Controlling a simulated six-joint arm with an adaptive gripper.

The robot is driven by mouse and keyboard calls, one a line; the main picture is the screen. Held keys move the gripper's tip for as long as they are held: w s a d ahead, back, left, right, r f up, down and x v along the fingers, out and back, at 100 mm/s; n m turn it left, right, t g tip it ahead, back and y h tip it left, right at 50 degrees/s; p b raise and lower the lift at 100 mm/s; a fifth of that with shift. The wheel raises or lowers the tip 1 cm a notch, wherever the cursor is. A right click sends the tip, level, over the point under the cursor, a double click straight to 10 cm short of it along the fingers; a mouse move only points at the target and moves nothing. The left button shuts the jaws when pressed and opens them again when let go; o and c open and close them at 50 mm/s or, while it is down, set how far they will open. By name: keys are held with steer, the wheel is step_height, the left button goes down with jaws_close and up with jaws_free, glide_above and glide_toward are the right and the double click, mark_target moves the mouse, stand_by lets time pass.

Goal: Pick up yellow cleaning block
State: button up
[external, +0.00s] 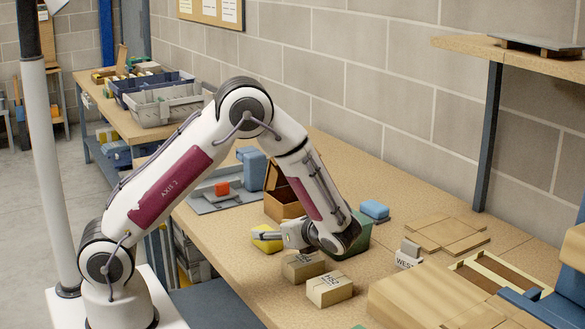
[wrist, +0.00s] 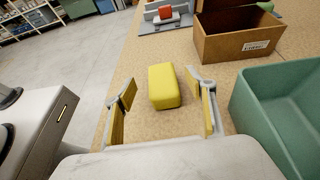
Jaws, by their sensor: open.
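The yellow cleaning block (wrist: 164,86) is a rounded oblong lying on the tan bench top. In the wrist view it sits between and just ahead of the fingertips of my gripper (wrist: 164,90), apart from both fingers. In the external view the block (external: 267,241) shows at the front edge of the bench, partly hidden behind my gripper (external: 268,236). My gripper is open and empty, low over the bench.
A brown open box (wrist: 240,40) stands beyond the block, and a green bin (wrist: 280,108) is close on the right. Two small cartons (external: 329,289) sit near my wrist. A blue block (external: 375,209) lies behind. The bench edge and floor are on the left.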

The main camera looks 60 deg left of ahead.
mark_target(260, 227)
steer(key=shift+a, duration=0.1)
steer(key=shift+x, duration=1.2)
steer(key=shift+a+f, duration=0.1)
steer(key=shift+x, duration=2.5)
steer(key=shift+f, duration=0.15)
steer(key=c, duration=1.2)
